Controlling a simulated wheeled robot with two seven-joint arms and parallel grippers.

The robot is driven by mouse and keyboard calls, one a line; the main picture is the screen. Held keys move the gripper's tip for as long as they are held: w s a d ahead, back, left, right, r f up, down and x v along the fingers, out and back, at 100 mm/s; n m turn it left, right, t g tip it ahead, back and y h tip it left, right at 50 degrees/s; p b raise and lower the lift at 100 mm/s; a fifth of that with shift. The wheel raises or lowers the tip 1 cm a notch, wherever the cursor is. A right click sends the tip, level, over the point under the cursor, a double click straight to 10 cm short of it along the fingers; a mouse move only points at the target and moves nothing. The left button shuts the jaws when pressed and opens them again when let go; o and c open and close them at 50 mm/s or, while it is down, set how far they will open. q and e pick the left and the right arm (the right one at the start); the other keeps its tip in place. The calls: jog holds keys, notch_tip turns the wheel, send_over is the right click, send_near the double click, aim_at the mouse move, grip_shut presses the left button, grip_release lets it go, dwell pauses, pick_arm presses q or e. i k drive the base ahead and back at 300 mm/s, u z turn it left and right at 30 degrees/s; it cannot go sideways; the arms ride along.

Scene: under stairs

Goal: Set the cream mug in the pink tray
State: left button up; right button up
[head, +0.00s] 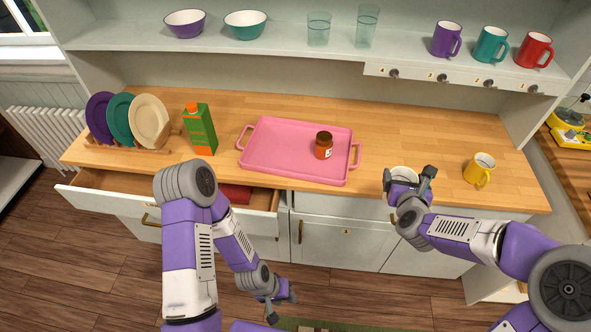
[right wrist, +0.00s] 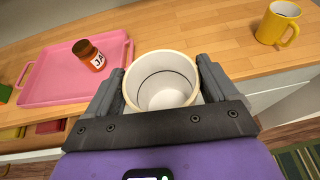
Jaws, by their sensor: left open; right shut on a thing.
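The cream mug (right wrist: 161,80) is between the fingers of my right gripper (right wrist: 160,95), which is shut on it. The mug's open top and empty inside show in the right wrist view. In the head view only its rim (head: 404,172) shows above my right gripper (head: 408,185), near the counter's front edge; I cannot tell whether it touches the counter. The pink tray (head: 265,160) lies on the counter to the left of the mug, and also shows in the right wrist view (right wrist: 50,85). My left gripper (head: 280,304) is open and empty, low in front of the cabinets.
A brown jar (head: 324,146) stands in the tray's right part; the rest of the tray is bare. A green carton (head: 200,130) stands left of the tray, and a yellow mug (head: 479,169) right of my right gripper. A drawer (head: 120,190) is open at front left.

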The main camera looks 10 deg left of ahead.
aim_at(278, 150)
jog(key=z, duration=0.05)
jog(key=k, duration=0.65)
jog(key=u, duration=0.9)
jog(key=i, duration=1.45)
jog(key=z, duration=0.15)
